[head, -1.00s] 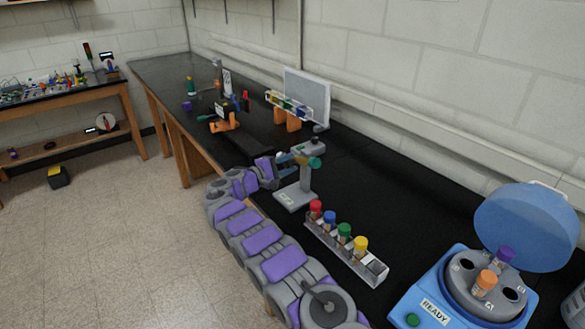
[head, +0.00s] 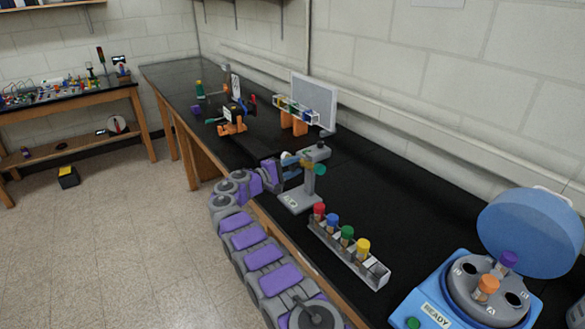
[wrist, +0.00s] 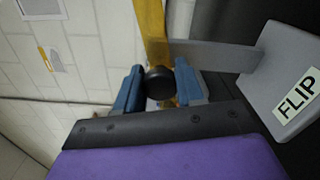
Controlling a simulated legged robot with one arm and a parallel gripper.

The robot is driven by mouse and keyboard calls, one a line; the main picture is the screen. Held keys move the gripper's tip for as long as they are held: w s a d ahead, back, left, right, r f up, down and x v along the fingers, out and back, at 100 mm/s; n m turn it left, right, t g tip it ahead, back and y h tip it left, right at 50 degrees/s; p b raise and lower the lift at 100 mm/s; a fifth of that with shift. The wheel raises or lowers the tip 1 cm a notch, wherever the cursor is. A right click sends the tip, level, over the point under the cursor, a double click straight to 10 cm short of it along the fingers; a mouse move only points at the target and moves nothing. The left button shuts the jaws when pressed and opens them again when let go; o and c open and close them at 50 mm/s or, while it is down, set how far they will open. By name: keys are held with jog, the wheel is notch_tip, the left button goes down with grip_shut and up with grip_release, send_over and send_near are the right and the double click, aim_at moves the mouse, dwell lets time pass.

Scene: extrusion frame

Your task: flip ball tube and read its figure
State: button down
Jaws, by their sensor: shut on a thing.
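The flip stand (head: 299,199) is a grey base with an upright post on the black bench, and its FLIP label shows in the wrist view (wrist: 297,95). The ball tube sits at the post's top; its teal end (head: 320,169) is visible in the head view. In the wrist view a yellow strip of the tube (wrist: 152,32) runs upward. My gripper (head: 291,165) reaches in from the left. Its blue fingers (wrist: 160,88) are shut on a round black knob (wrist: 160,80) in front of the tube. The tube's figure is not readable.
A rack of capped tubes (head: 372,275) stands nearer on the bench, right of my arm. A blue centrifuge (head: 462,295) with raised lid is at the lower right. Behind the stand are a grey panel (head: 314,100) and orange-legged rack (head: 293,122).

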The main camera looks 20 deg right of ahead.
jog(key=shift+f, duration=0.25)
jog(key=c, duration=0.9)
grip_release()
jog(key=shift+c, duration=0.2)
jog(key=shift+o, duration=0.8)
jog(key=shift+a+r, duration=0.1)
jog(key=p+v, duration=0.3)
jog(key=v, duration=1.4)
jog(key=shift+a, duration=0.25)
jog(key=shift+o, duration=0.2)
